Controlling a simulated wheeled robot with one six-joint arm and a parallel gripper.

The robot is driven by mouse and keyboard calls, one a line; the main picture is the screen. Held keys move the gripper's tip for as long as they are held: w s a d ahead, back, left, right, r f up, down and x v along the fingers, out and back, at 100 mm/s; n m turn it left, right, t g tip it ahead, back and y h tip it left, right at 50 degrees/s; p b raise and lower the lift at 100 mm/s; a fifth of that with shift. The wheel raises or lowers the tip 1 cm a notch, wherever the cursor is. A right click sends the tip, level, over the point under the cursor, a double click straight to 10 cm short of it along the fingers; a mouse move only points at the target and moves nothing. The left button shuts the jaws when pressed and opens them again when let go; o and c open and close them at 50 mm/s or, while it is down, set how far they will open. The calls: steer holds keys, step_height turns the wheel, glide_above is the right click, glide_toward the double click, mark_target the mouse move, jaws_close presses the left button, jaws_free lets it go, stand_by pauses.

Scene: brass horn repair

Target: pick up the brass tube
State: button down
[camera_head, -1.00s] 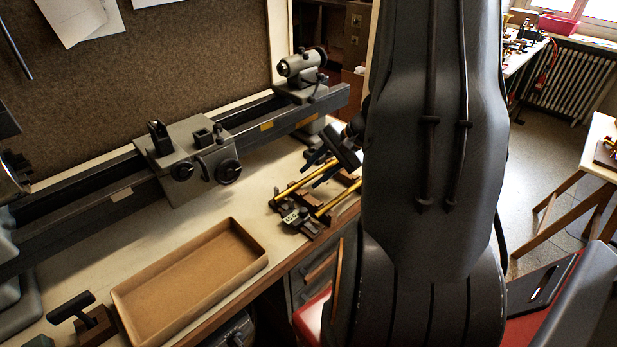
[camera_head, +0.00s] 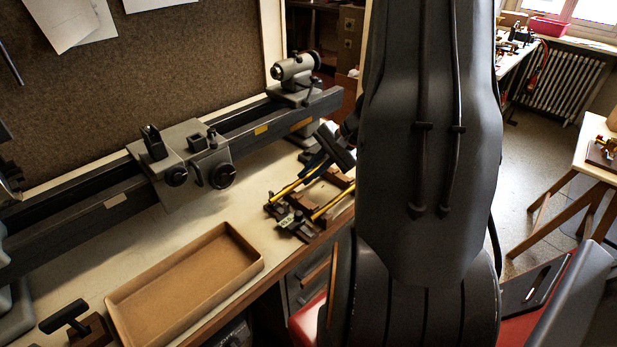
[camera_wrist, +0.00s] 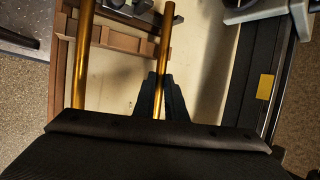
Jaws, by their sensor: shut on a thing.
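Two slim brass tubes lie side by side over a dark wooden rack (camera_head: 292,222) on the bench. My gripper (camera_wrist: 160,98) is shut on the brass tube (camera_wrist: 166,45) on the lathe side, and one end of it sticks out past the fingers. This tube also shows in the head view (camera_head: 284,191). The other brass tube (camera_wrist: 83,60) is apart from the fingers, at the left of the wrist view. In the head view my gripper (camera_head: 313,168) is partly hidden by my arm. I cannot tell whether the held tube is clear of the rack.
A grey lathe bed (camera_head: 247,134) with a carriage (camera_head: 183,160) runs behind the rack. An empty tan tray (camera_head: 183,280) lies to its left, with clear bench top between them. The bench's front edge is close to the rack.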

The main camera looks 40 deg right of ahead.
step_height(320, 180, up, 9)
steer(key=b, duration=0.1)
stand_by(0.4)
stand_by(0.9)
